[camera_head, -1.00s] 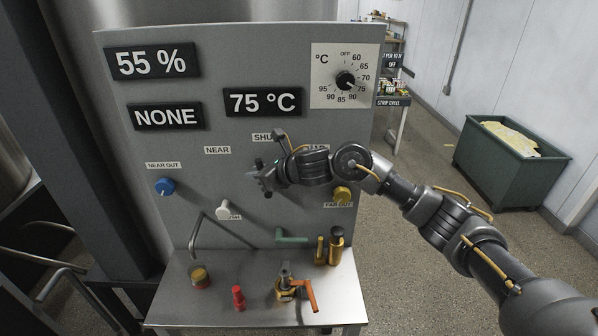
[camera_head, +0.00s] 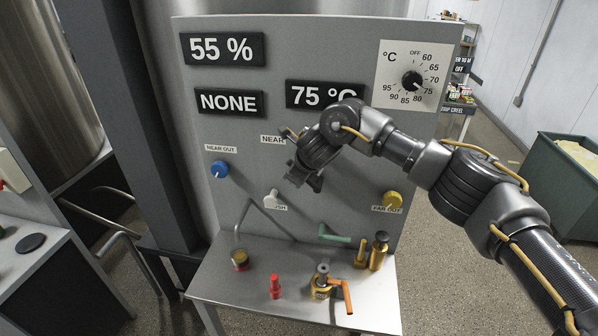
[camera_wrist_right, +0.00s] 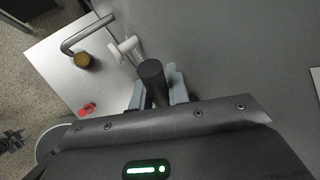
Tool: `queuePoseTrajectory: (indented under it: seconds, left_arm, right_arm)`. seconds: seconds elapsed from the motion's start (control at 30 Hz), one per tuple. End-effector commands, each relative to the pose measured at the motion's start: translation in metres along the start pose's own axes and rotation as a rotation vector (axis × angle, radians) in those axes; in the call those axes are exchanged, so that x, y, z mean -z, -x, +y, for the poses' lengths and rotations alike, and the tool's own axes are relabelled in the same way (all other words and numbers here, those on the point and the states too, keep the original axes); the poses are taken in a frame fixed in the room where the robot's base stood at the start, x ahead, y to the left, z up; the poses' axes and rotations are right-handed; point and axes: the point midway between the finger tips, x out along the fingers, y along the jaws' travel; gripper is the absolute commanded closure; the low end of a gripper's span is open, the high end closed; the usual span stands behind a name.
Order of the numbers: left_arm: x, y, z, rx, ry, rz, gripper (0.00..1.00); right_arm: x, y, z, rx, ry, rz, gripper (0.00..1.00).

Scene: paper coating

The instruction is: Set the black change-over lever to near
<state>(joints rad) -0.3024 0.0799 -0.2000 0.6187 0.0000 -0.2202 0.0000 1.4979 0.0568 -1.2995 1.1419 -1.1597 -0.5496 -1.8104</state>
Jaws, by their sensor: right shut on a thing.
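The black change-over lever shows in the right wrist view as a dark round handle (camera_wrist_right: 153,80) between my gripper's pale fingers. My right gripper (camera_wrist_right: 156,90) is shut on it. In the head view my right gripper (camera_head: 305,180) is at the panel front, just below and right of the NEAR label (camera_head: 272,140). The gripper and wrist hide most of the lever there, so its exact angle cannot be told. My arm covers the labels to the right of NEAR. My left gripper is not in view.
The grey panel (camera_head: 240,135) bears a blue knob (camera_head: 219,169), white lever (camera_head: 271,198), yellow knob (camera_head: 392,200) and temperature dial (camera_head: 411,80). The shelf below holds a red fitting (camera_head: 275,287), an orange-handled valve (camera_head: 322,280) and brass parts. A green bin (camera_head: 570,190) stands right.

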Motion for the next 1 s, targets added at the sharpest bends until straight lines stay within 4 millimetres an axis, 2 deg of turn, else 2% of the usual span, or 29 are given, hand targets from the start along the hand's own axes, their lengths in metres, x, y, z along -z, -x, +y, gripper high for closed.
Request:
queuePoseTrajectory:
  seconds: [0.43, 0.47, 0.53, 0.83, 1.0]
  left_arm:
    - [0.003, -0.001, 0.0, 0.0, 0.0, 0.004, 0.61]
    - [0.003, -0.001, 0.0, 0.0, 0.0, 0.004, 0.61]
    - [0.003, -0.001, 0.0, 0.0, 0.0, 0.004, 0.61]
    - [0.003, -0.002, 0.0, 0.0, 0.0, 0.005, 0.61]
    - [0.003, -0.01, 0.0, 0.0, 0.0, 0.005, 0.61]
  right_arm:
    - [0.002, -0.003, 0.003, -0.004, 0.009, 0.012, 1.0]
    - [0.002, -0.003, 0.003, -0.004, 0.009, 0.012, 0.82]
    - [0.002, -0.003, 0.003, -0.004, 0.009, 0.012, 0.74]
    - [0.001, 0.0, 0.002, -0.001, 0.007, 0.008, 0.74]
    - [0.001, 0.019, 0.002, 0.0, 0.009, 0.005, 0.74]
